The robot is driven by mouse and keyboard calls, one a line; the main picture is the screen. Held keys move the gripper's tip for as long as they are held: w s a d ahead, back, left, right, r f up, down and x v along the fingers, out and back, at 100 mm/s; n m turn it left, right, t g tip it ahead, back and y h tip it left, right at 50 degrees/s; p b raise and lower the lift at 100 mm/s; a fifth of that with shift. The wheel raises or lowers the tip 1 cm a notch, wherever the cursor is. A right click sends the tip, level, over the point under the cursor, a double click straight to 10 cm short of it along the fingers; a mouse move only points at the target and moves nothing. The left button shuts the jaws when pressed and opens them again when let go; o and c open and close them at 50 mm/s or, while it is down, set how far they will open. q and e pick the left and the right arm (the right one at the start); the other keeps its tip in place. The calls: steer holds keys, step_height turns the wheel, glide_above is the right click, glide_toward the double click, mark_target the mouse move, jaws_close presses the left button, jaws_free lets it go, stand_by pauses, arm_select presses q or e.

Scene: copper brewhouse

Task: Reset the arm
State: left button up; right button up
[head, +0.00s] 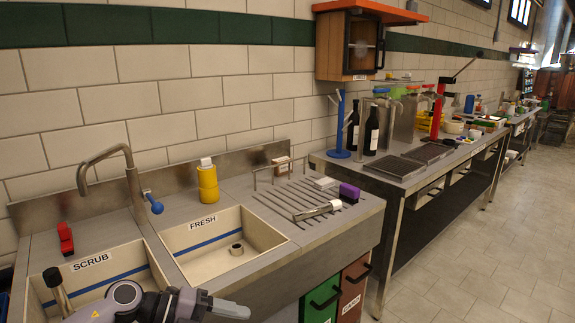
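My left arm comes in at the bottom left of the head view, in front of the sink unit. Its gripper (225,308) points right, low at the front edge of the sink unit below the FRESH basin (273,236). The fingers are seen from the side and partly cut off by the frame, so their gap is unclear. I see nothing held in it. My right gripper is not in view.
The SCRUB basin (143,262) lies behind my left arm, with a tap (110,156) above. A yellow bottle (207,184) stands behind the FRESH basin. Bottles (371,130) and a blue stand (340,125) occupy the farther counter. Floor (475,265) at right is clear.

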arm_select(q)
steer(key=s+d+n+t+h, duration=0.3)
steer(key=d+n+t+h, duration=0.1)
steer(key=d+n+t, duration=0.15)
steer(key=s+a+f+n+t+y, duration=0.1)
steer(key=s+a+f+n+y, duration=0.6)
steer(key=n, duration=0.5)
steer(key=s+a+f+n+t+y, duration=0.2)
steer(key=s+a+f+n+y, duration=0.5)
steer(key=s+f+n, duration=0.4)
steer(key=shift+s+a+f+n+y, duration=0.25)
steer(key=shift+n+y, duration=0.1)
steer(key=shift+y, duration=0.05)
